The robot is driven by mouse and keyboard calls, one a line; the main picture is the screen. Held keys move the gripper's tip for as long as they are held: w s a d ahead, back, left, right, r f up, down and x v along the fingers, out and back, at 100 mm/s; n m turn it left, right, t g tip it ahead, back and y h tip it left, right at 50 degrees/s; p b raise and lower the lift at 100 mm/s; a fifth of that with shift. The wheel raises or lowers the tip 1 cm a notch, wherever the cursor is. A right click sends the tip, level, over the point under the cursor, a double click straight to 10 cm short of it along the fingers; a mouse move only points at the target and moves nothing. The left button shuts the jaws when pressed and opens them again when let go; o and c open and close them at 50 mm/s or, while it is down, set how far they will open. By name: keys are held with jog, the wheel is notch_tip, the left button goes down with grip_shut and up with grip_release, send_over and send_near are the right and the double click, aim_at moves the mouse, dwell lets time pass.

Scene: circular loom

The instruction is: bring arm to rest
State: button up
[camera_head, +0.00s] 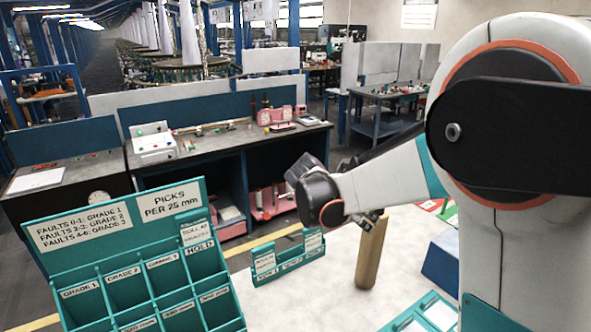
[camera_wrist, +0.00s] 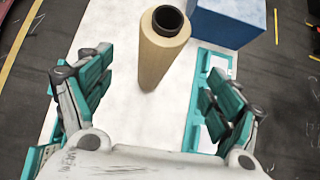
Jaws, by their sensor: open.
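My arm reaches across the right of the head view, bent at a large white and black joint. In the wrist view my gripper (camera_wrist: 155,98) is open, its two teal-padded fingers wide apart with nothing between the pads. A tan tube (camera_wrist: 165,50) with a dark hollow top stands upright on the white table ahead of the fingers, not held. In the head view the tube (camera_head: 371,255) stands below and right of my wrist. The gripper's fingers are mostly hidden by the wrist there.
A teal sorting rack (camera_head: 130,260) with labelled compartments stands at the front left. A small teal holder (camera_head: 288,258) is left of the tube. A blue box (camera_head: 441,262) and a teal-framed tray (camera_head: 425,315) lie right. White table surface (camera_head: 335,300) is bare between them.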

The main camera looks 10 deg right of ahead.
jog(key=s+a+f+m+t+y+b, duration=0.1)
jog(key=s+a+f+m+y+b, duration=0.1)
jog(key=s+m+b, duration=0.3)
jog(key=s+a+f+m+t+y+b, duration=0.1)
jog(key=s+a+f+m+y+b, duration=0.2)
jog(key=s+m, duration=0.6)
jog(key=s+a+f+m+t+y+b, duration=0.1)
jog(key=s+a+f+m+y+b, duration=0.2)
jog(key=s, duration=1)
notch_tip(320, 180, down, 3)
jog(key=a+m+b, duration=0.2)
jog(key=m+b, duration=0.1)
jog(key=m, duration=0.2)
jog(key=shift+a+b, duration=0.3)
jog(key=shift+a, duration=0.1)
jog(key=shift+f, duration=0.1)
